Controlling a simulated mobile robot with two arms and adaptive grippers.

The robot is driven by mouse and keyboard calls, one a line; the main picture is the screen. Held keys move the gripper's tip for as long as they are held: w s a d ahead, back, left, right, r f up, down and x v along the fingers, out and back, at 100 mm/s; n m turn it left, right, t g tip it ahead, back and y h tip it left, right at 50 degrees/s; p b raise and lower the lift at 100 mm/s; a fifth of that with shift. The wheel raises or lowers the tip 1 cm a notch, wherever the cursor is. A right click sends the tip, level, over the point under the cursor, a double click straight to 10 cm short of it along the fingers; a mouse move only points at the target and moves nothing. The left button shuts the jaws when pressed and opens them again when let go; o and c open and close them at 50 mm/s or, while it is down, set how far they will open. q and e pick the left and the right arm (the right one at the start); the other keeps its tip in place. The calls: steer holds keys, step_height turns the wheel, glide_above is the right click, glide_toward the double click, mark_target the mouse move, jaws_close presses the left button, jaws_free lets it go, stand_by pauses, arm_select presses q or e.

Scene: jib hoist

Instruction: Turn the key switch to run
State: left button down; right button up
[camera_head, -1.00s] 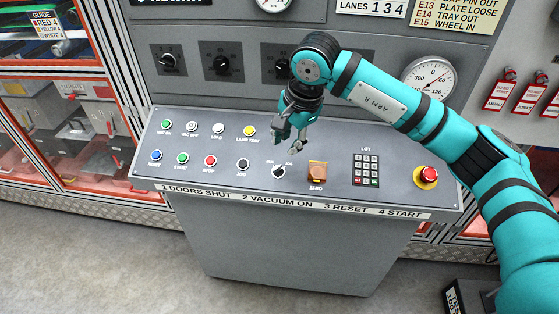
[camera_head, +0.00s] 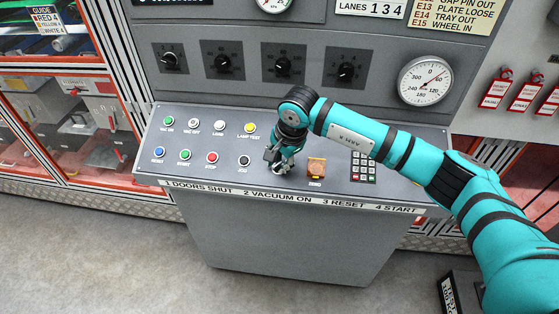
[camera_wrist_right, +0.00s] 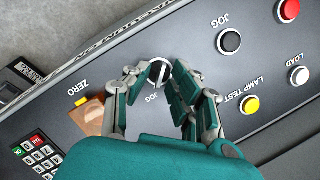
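The key switch (camera_wrist_right: 159,72) shows in the right wrist view as a pale round dial with a dark bar across it. A small JOG label sits beside it; no run label can be read. My right gripper (camera_head: 279,167) is down at the sloped console, between the black JOG button and the orange-brown ZERO cover, and hides the switch in the head view. In the wrist view its fingers (camera_wrist_right: 158,80) stand apart on both sides of the switch, open. Whether they touch it cannot be told. My left gripper is not in view.
The ZERO cover (camera_head: 316,167) is close on the right, with the keypad (camera_head: 363,168) beyond. The black JOG button (camera_head: 244,160) and yellow LAMP TEST button (camera_head: 250,127) are on the left. The upright panel with dials (camera_head: 282,63) rises behind.

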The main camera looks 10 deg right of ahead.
jaws_close()
